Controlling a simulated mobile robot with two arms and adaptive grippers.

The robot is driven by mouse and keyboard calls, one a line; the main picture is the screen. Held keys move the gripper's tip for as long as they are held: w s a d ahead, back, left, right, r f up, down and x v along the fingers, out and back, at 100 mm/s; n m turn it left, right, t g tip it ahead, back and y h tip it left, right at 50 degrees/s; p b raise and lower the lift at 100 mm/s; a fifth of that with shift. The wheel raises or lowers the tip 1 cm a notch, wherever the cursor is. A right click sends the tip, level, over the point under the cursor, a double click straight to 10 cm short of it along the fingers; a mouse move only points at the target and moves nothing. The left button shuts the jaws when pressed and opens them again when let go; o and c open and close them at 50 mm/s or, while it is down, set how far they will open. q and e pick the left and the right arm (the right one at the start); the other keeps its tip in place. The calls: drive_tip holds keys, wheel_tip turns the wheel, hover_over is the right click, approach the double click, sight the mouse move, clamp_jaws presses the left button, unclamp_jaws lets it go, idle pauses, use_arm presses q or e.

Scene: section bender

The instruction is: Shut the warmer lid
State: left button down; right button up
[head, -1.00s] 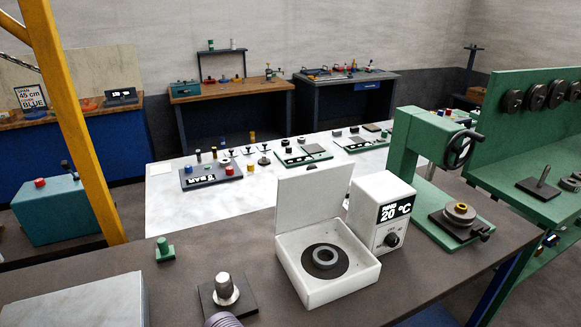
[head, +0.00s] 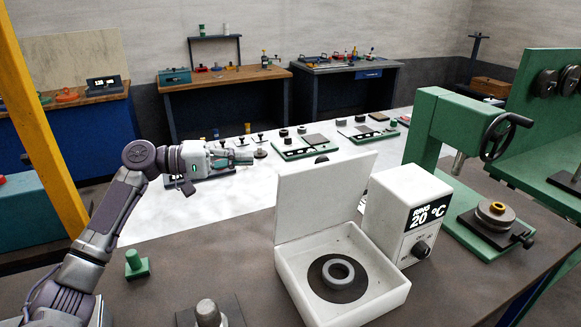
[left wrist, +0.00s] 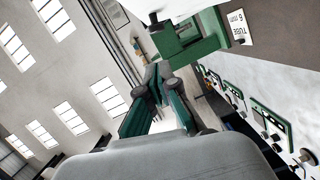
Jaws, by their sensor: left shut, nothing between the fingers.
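The warmer (head: 352,300) is a white open box on the brown bench, with a grey ring (head: 338,273) on a dark disc inside. Its white lid (head: 322,197) stands up, tilted back from the rear edge, with a small dark knob at its top. My left gripper (head: 249,157) is shut and empty, raised left of the lid and apart from it, pointing right. In the left wrist view its closed fingers (left wrist: 157,80) show near the middle; the warmer cannot be made out there. My right gripper is not in view.
A white control box (head: 402,215) reading 20 °C stands right of the warmer. A green press (head: 428,135) is behind it. A green peg (head: 136,264) and a metal post (head: 209,312) stand on the bench to the left. A white table with several fixtures lies behind.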

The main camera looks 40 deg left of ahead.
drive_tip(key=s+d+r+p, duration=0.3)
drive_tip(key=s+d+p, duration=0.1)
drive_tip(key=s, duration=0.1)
use_arm(q)
drive_tip(key=w+d+p, duration=0.1)
drive_tip(key=d, duration=0.2)
drive_tip(key=w+d+p, duration=0.1)
drive_tip(key=d, duration=0.3)
drive_tip(key=w+d+p, duration=0.1)
drive_tip(key=w+d, duration=0.1)
drive_tip(key=d, duration=0.2)
drive_tip(key=shift+d, duration=0.1)
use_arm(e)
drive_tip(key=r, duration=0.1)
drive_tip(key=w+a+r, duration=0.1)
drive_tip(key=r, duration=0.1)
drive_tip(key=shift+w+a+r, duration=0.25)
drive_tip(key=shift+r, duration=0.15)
